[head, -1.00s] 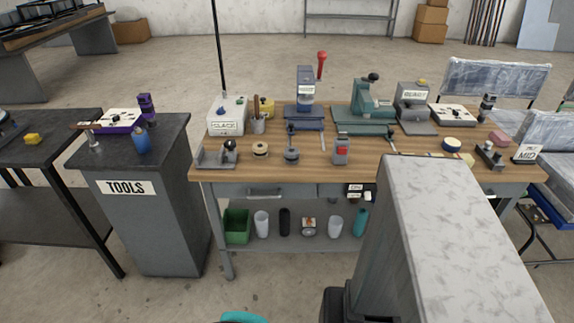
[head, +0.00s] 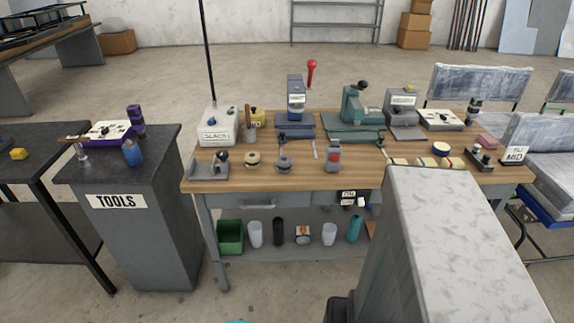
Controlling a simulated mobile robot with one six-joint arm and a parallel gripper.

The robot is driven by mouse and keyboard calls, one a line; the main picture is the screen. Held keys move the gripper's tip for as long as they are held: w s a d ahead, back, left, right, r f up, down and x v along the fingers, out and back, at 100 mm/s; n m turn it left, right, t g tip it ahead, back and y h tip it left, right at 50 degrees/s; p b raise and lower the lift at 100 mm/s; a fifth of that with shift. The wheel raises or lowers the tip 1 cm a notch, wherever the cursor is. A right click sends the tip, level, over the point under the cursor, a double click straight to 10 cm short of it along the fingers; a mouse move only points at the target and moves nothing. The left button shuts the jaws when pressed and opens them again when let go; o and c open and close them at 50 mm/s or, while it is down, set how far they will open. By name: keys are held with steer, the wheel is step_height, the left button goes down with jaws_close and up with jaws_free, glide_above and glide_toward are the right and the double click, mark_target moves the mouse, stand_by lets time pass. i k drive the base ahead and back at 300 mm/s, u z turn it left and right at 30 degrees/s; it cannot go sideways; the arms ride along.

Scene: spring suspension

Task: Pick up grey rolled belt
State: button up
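A small round grey roll, which looks like the grey rolled belt (head: 284,163), lies on the wooden top of the workbench (head: 330,178), near its front edge. A tan roll (head: 253,159) lies just to its left, apart from it. A grey device with a red front (head: 333,157) stands to its right. My gripper is not in view, so its state and its distance from the roll do not show.
A grey tools cabinet (head: 160,230) stands left of the bench, with a gap between. A green bin (head: 231,237) and several cups are on the lower shelf. Presses and boxes line the bench's back. My own pale arm link covers the bench's front right.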

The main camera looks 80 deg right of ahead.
mark_target(283, 163)
steer(key=i, duration=2.2)
steer(key=u, duration=0.4)
steer(key=k, duration=0.2)
steer(key=z, duration=3.05)
